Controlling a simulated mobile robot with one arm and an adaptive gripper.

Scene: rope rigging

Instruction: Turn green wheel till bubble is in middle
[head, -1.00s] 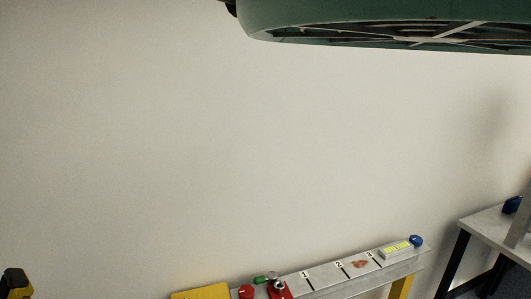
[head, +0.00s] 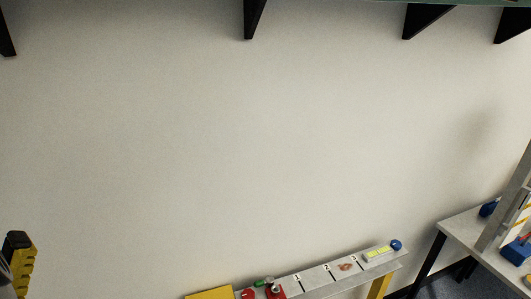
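A spirit level with a yellow-green vial (head: 380,253) sits at the right end of a narrow grey bench. It is too small here to tell where the bubble is. A blue round knob (head: 396,245) is beside it. A small green part (head: 264,282) sits near the bench's left end, by a silver ball-like part and a red base (head: 276,292). I cannot tell whether this green part is a wheel. I cannot make out my gripper in this view.
The grey bench (head: 317,279) has marks 1, 2, 3 and a brown stain. A yellow block (head: 210,294) and red knob (head: 248,294) are at its left. A second table (head: 462,226) stands right. A black-and-yellow object (head: 19,262) is lower left. Black brackets (head: 427,17) hang overhead.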

